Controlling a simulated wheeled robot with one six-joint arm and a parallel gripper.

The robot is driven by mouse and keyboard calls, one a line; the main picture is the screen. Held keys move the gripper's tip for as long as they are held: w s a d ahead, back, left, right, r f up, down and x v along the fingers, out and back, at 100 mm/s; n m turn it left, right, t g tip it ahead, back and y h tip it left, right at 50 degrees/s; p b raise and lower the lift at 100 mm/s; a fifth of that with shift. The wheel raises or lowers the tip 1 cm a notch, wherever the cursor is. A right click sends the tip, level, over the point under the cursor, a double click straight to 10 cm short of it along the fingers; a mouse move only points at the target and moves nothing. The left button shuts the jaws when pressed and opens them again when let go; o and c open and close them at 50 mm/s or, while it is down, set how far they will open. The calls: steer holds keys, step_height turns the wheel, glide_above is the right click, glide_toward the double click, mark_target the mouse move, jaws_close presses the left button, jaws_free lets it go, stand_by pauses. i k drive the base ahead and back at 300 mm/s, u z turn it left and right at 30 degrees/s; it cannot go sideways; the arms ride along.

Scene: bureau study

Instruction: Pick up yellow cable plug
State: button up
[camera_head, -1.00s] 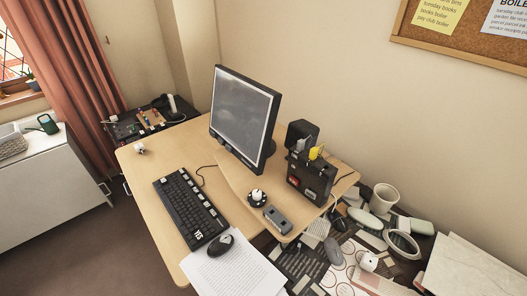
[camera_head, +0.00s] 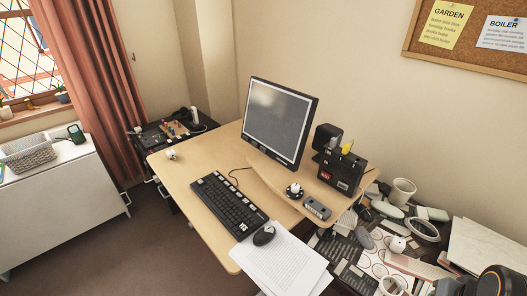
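A small yellow piece (camera_head: 347,147) sticks up from a black box-shaped organiser (camera_head: 338,170) on the desk's raised shelf, right of the monitor. It is too small to tell whether it is the yellow cable plug. A dark cart (camera_head: 172,134) at the back left carries a small board with coloured parts (camera_head: 178,130), too small to make out. No cable plug shows clearly. My gripper is not in view. A dark rounded part with an orange ring (camera_head: 497,283) at the bottom right corner looks like part of my arm.
The wooden desk (camera_head: 185,178) holds a monitor (camera_head: 279,120), keyboard (camera_head: 229,204), mouse (camera_head: 264,235) and papers (camera_head: 275,262). A cluttered low surface with a white mug (camera_head: 402,190) lies at right. A white cabinet (camera_head: 60,205) stands left. Dark floor (camera_head: 135,250) is clear between cabinet and desk.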

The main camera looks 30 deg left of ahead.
mark_target(346, 147)
steer(key=u, duration=1.05)
steer(key=i, duration=0.55)
